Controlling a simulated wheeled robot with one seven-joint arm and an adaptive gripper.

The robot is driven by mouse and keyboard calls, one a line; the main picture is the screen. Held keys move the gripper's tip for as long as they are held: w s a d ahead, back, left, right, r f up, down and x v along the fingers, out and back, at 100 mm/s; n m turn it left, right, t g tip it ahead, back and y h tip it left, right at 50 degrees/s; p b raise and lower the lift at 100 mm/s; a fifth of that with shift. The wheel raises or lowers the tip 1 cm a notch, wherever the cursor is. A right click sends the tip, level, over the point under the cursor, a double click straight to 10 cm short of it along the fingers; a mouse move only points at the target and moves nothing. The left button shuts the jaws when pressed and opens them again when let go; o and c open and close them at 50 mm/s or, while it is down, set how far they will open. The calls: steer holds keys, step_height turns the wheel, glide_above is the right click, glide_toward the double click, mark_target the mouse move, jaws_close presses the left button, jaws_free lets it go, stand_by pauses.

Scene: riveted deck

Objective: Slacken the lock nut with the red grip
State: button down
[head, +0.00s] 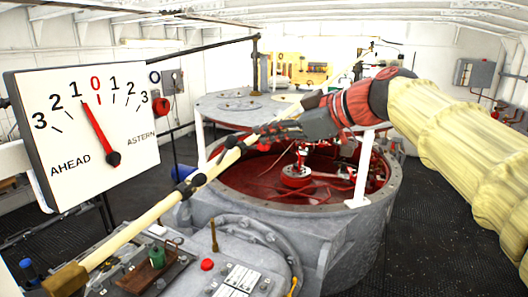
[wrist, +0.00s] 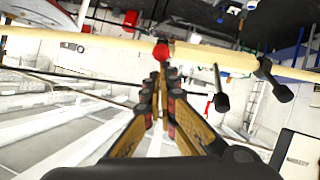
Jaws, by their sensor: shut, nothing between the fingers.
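A long cream shaft (head: 140,218) runs diagonally across the head view, from lower left to upper right. It also crosses the top of the wrist view (wrist: 90,38). A round red grip (wrist: 161,52) shows against the shaft in the wrist view, just beyond my fingertips. I cannot tell whether they touch. The nut itself is not clearly visible. My gripper (head: 262,135) is beside the shaft in the head view, its fingers together and empty. The fingers also meet in the wrist view (wrist: 160,72). A black-tipped lever (wrist: 222,101) hangs right of the red grip.
A large dial (head: 85,125) marked AHEAD and ASTERN stands at left, its red pointer near 1 on the AHEAD side. A round grey housing (head: 335,222) with a red interior lies below my gripper. A grey console (head: 225,255) with small items is in front.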

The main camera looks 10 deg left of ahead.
mark_target(268, 149)
steer(key=shift+s+d+f+t+y+b, duration=0.15)
steer(key=shift+f+y+b, duration=0.3)
steer(key=shift+b, duration=1.1)
steer(key=shift+w+d+f+t+y+b, duration=0.1)
steer(key=shift+d+f+y+b, duration=0.3)
steer(key=shift+b, duration=1.15)
steer(key=shift+s+d+f+t+y+b, duration=0.2)
steer(key=shift+f+b, duration=0.4)
steer(key=shift+b, duration=0.95)
steer(key=f+b, duration=0.1)
steer(key=b, duration=0.2)
steer(key=shift+w+d, duration=0.1)
steer(key=shift+w, duration=0.05)
steer(key=f+b, duration=0.1)
steer(key=b, duration=0.1)
steer(key=f+b, duration=0.1)
steer(key=shift+d+b, duration=0.25)
steer(key=shift+b, duration=0.15)
steer(key=shift+w+f, duration=0.1)
steer(key=shift+f, duration=0.05)
